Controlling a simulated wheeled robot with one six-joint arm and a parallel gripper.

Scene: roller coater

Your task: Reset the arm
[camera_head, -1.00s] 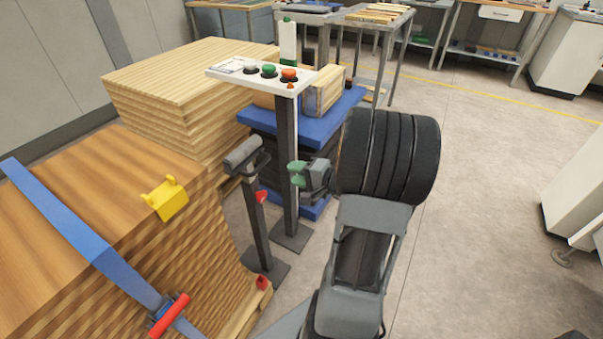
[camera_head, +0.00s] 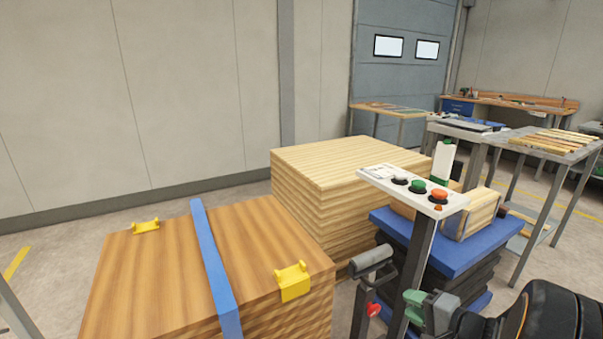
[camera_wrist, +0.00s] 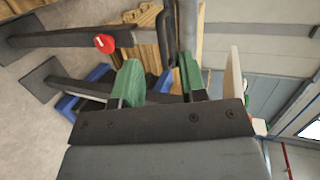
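My gripper (camera_head: 414,305) is at the lower right in the head view, beside the dark post of the control panel. Its two green fingers stand apart in the wrist view (camera_wrist: 157,82), with nothing held between them. My dark arm runs off the lower right corner of the head view, so most of it is hidden. A stand with a grey cylindrical head (camera_head: 371,261) and a red knob is just left of my gripper.
A strapped wood stack (camera_head: 150,285) with yellow corner pieces is at left front; a pale stack (camera_head: 345,160) stands behind. Tables line the right back.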

